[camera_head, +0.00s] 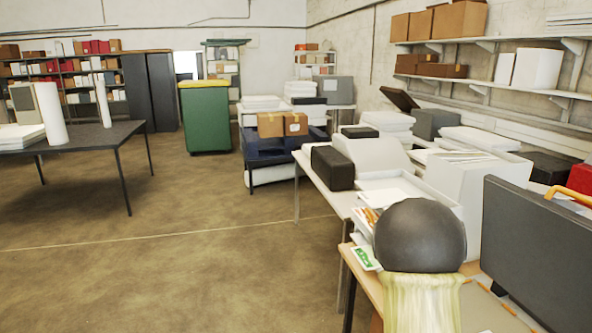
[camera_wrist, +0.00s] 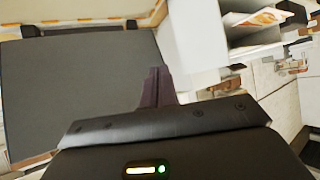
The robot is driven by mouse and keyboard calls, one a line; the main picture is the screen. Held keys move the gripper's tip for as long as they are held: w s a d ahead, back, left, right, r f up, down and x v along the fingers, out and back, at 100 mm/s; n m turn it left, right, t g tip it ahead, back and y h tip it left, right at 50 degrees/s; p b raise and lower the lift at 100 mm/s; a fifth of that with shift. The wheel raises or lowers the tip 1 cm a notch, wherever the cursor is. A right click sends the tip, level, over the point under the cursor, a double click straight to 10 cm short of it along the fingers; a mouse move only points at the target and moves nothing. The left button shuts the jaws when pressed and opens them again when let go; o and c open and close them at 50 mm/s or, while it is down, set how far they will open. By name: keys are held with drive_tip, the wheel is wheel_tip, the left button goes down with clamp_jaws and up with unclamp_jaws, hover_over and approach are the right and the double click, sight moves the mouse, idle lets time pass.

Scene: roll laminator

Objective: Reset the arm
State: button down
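My gripper (camera_wrist: 157,76) shows in the wrist view. Its two dark fingers are together, with no gap and nothing visible between them. It points over a work table, beside a large dark grey flat panel (camera_wrist: 85,90). A white box-like block (camera_wrist: 195,45) stands just beyond the fingertips; contact cannot be told. In the head view my gripper cannot be made out. A dark grey panel (camera_head: 535,250) stands at the right edge, with an orange handle (camera_head: 568,194) by its top. A white boxy unit (camera_head: 470,190) stands to its left.
A black ball-like shape (camera_head: 420,236) above a pale yellow-green column hides part of the near wooden table. Printed sheets (camera_head: 366,240) lie beside it. White tables with a black box (camera_head: 332,168) run back along the right wall.

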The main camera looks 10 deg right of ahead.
drive_tip(key=s+a+f+n+y+b, duration=0.2)
drive_tip(key=s+a+f+n+y, duration=0.15)
drive_tip(key=a, duration=0.65)
drive_tip(key=s+a+f+n+y+b, duration=0.2)
drive_tip(key=a+f+y, duration=0.15)
drive_tip(key=a, duration=0.65)
drive_tip(key=s+a+f+n+g+y+b, duration=0.1)
drive_tip(key=s+a+f+n+g, duration=0.1)
drive_tip(key=s+a, duration=0.4)
drive_tip(key=s+a+f+n+g+y+b, duration=0.1)
drive_tip(key=s+a+f+n+g+b, duration=0.1)
drive_tip(key=s+a, duration=0.4)
drive_tip(key=s+f+n, duration=0.1)
drive_tip(key=s, duration=0.1)
drive_tip(key=shift+s+a+f, duration=0.15)
drive_tip(key=shift+s+f, duration=0.15)
drive_tip(key=shift+s, duration=0.1)
drive_tip(key=shift+n, duration=0.25)
